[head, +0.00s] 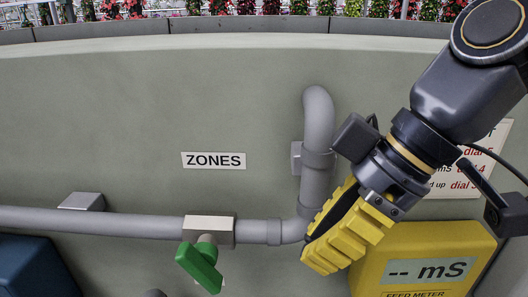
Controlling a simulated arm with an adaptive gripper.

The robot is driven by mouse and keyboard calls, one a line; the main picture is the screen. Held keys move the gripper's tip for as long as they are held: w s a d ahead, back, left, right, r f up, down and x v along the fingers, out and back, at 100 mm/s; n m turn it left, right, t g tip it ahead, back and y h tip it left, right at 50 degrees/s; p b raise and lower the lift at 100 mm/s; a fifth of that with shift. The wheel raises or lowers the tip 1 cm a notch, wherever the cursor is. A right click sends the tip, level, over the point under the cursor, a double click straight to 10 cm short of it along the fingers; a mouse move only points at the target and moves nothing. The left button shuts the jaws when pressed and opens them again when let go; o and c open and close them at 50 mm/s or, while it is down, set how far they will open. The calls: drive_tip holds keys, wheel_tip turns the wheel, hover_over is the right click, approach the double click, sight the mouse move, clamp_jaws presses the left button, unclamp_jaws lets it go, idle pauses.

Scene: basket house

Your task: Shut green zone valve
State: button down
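The green zone valve shows as a green handle (199,266) under a pale valve block (209,229) on the grey horizontal pipe. The handle is tilted, running from upper left to lower right, at an angle to the pipe. My gripper (318,250), with ribbed yellow fingers, is to the right of the valve and clear of the handle. It is in front of the pipe's elbow and hides part of it. The fingers look close together, but the angle hides any gap between them.
A grey pipe (95,222) runs along the wall and bends up on the right. A "ZONES" label (214,160) is above the valve. A yellow feed meter (430,252) reading "-- mS" is at lower right. A blue box (35,268) is at lower left. A paper notice (470,165) is partly hidden.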

sight(219, 280)
wheel_tip(219, 280, up, 4)
drive_tip(key=w+d+n+y, duration=0.1)
drive_tip(key=d+n+y, duration=0.1)
drive_tip(key=n, duration=0.1)
drive_tip(key=x, duration=1.3)
drive_tip(key=shift+a+r, duration=0.35)
drive_tip(key=shift+a+f, duration=0.2)
drive_tip(key=shift+a, duration=0.2)
drive_tip(key=shift+a+f, duration=0.2)
drive_tip(key=shift+x, duration=0.9)
idle(0.3)
